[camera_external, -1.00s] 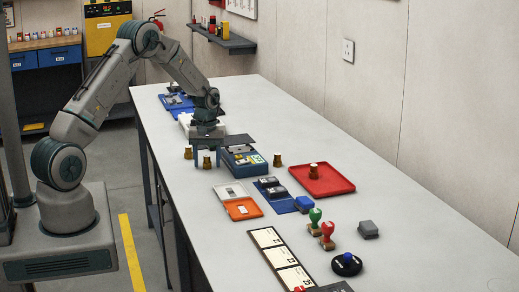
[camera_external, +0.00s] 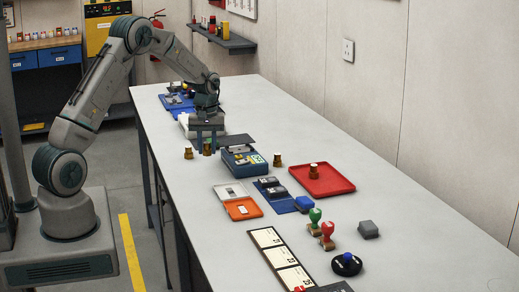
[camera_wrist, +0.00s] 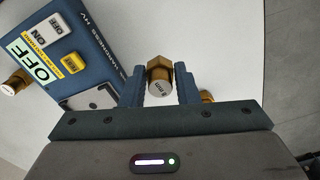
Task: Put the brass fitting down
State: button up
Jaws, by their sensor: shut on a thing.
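In the external view my gripper (camera_external: 207,147) holds the fitting (camera_external: 207,149) over the left side of the long grey table (camera_external: 350,215), left of a blue hardness tester. The fitting looks upright and a little above the table; the exact gap cannot be told.
The blue tester (camera_external: 243,160) is close on the right. Other brass fittings stand left of my gripper (camera_external: 188,153), right of the tester (camera_external: 277,160) and on a red tray (camera_external: 335,186). An orange-and-grey case (camera_external: 242,209) lies nearer. Bare tabletop shows in front of my gripper.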

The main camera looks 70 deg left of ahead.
jog(key=d+r+b, duration=0.2)
jog(key=d+r, duration=0.4)
jog(key=d, duration=0.5)
jog(key=w+d+m, duration=0.2)
jog(key=w+d, duration=2)
jog(key=d, duration=0.1)
jog(key=p, duration=0.5)
send_over(316, 185)
jog(key=f, duration=0.5)
jog(key=shift+d+f, duration=0.2)
jog(key=shift+f, duration=0.1)
jog(key=shift+a+f+p, duration=0.1)
jog(key=shift+f+p, duration=0.35)
jog(key=shift+f, duration=1.7)
jog(key=shift+f, duration=0.15)
jog(key=o, duration=0.6)
jog(key=shift+f, duration=0.1)
jog(key=shift+o, duration=0.7)
